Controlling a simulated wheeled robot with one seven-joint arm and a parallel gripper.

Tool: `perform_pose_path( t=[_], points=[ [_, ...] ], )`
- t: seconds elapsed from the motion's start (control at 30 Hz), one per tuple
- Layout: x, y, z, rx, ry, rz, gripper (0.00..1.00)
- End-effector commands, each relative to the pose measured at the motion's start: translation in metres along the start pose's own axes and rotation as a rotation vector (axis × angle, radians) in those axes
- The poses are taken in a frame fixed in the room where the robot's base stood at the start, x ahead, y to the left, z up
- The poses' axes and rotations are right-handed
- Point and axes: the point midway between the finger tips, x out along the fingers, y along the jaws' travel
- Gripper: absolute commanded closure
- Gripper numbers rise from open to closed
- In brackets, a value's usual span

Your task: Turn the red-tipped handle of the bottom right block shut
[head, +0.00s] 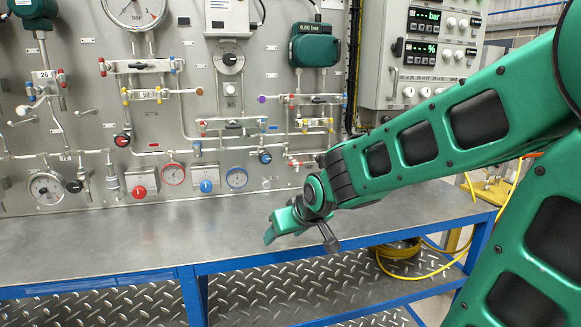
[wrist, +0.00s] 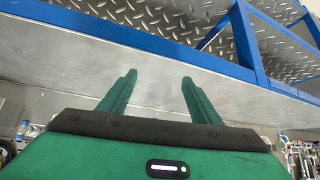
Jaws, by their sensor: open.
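In the head view, a slim valve block (head: 308,157) sits low on the right part of the gauge panel, with a red-tipped handle (head: 291,162) at its left end. It is small, and my arm covers the area to its right, so the handle's exact angle is hard to tell. My gripper (head: 269,236) is below the block, in front of the bench, apart from the panel and pointing down-left. In the wrist view, my gripper (wrist: 159,78) shows two green fingers spread apart with nothing between them. The block is not identifiable there.
A metal bench top (head: 130,240) with a blue frame (head: 240,262) runs below the panel and is clear. Other blocks, gauges (head: 173,173) and knobs crowd the panel. A grey control box (head: 425,55) hangs at right. A yellow hose (head: 398,250) lies coiled below.

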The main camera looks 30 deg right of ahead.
Motion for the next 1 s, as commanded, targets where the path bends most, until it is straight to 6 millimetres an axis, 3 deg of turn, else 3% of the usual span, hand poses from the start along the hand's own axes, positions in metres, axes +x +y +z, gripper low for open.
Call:
perform_pose_path(
  t=[0.2,0.4,0.6,0.73,1.0],
  points=[
    [0.029,0.041,-0.069,0.044,0.314,0.055,0.42],
    [0.028,0.085,-0.118,0.076,0.591,0.129,0.42],
    [0.015,0.115,-0.143,0.092,0.776,0.188,0.42],
    [0.009,0.123,-0.15,0.095,0.83,0.207,0.42],
    [0.024,0.13,-0.17,0.093,0.844,0.209,0.42]
  ],
)
